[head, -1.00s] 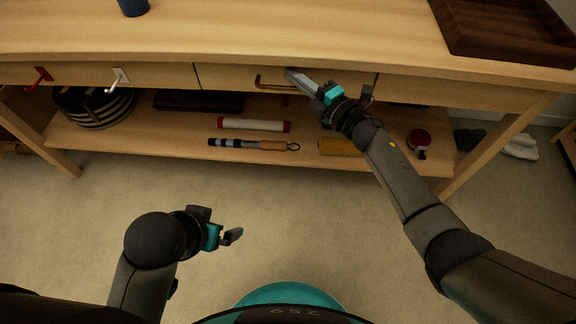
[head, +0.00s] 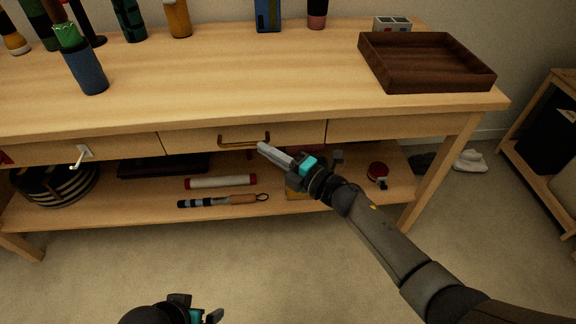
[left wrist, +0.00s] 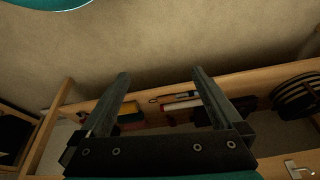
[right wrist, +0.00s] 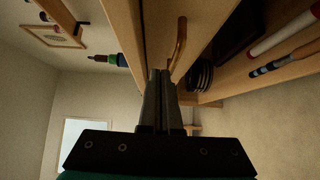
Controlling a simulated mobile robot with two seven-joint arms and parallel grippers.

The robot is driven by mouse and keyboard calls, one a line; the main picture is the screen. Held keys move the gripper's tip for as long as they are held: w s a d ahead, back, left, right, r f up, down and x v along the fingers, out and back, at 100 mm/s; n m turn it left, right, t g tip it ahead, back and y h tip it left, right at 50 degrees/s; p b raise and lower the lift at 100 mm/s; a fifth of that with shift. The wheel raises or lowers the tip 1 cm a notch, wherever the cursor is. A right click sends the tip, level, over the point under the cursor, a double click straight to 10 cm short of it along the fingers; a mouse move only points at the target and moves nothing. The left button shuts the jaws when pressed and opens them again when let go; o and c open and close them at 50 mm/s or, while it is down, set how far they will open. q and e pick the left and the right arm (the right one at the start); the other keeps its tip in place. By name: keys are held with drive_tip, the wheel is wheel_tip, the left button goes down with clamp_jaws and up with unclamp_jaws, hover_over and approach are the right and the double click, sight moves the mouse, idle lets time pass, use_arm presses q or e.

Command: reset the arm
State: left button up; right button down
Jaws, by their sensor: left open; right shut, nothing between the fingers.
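My right gripper (head: 264,149) is in front of the wooden bench, just below and right of the brass drawer handle (head: 243,140). Its fingers are together with nothing between them, and the right wrist view shows them (right wrist: 160,75) pointing past the handle (right wrist: 178,48). My left gripper (head: 205,315) is low at the bottom edge of the head view, mostly cut off. In the left wrist view its two fingers (left wrist: 160,85) are wide apart and empty. The drawer (head: 240,136) with the brass handle looks closed.
The bench top carries a dark wooden tray (head: 425,85), a blue bottle with a green top (head: 85,65) and several bottles at the back. The lower shelf holds a white roll (head: 220,182), a striped-handled tool (head: 220,201) and a striped round basket (head: 55,182). Floor in front is clear.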

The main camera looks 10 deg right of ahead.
use_arm(q)
drive_tip(key=shift+g, duration=0.3)
drive_tip(key=f, duration=0.2)
drive_tip(key=s+f+p, duration=0.1)
drive_tip(key=f, duration=0.1)
drive_tip(key=shift+a+p, duration=0.1)
drive_tip(key=shift+p, duration=0.2)
use_arm(e)
drive_tip(key=v, duration=0.6)
drive_tip(key=shift+s, duration=0.25)
drive_tip(key=shift+d, duration=0.15)
